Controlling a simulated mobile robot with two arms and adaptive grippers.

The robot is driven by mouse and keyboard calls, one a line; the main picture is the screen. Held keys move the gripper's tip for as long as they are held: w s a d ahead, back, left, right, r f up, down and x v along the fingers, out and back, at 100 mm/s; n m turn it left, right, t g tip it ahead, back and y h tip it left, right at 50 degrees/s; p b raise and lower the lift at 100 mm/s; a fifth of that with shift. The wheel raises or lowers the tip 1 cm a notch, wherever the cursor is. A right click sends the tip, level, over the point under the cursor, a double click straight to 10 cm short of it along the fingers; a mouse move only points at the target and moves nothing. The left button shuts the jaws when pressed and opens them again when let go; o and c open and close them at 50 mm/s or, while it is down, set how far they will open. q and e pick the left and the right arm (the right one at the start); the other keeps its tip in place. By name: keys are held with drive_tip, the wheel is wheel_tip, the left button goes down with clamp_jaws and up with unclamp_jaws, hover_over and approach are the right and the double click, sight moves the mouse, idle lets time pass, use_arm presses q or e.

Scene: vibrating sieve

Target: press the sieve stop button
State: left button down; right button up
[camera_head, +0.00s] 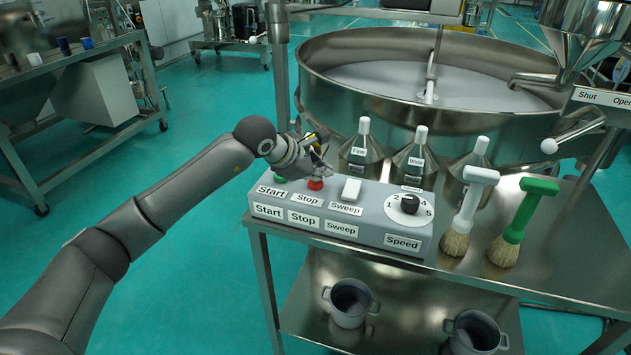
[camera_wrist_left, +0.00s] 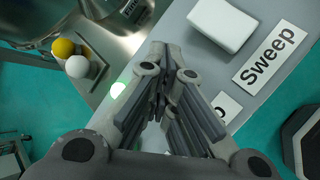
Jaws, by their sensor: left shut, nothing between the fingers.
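The grey control box (camera_head: 290,229) sits on the steel table and carries labels for Start, Stop, Sweep and Speed. The red stop button (camera_head: 316,184) shows just below the fingertips of my left gripper (camera_head: 318,172). The gripper is shut and empty, over the stop button; I cannot tell whether it touches. In the left wrist view the closed fingers (camera_wrist_left: 172,62) hide the stop button. My right gripper is not in view.
The round sieve (camera_head: 330,86) stands behind the box. A black speed knob (camera_head: 409,203) is at the box's right end. White-handled (camera_head: 470,205) and green-handled (camera_head: 524,215) brushes stand right of it. Cone-shaped weights or funnels (camera_head: 362,155) stand behind. Two pots are on the lower shelf.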

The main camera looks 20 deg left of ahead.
sight(319, 184)
use_arm(q)
drive_tip(key=shift+f, duration=0.25)
idle(0.4)
drive_tip(key=shift+r, duration=1)
drive_tip(key=shift+r+p, duration=0.1)
drive_tip(key=shift+p, duration=0.2)
wheel_tip(319, 184, up, 5)
drive_tip(key=shift+f+p, duration=0.1)
drive_tip(key=shift+p, duration=1)
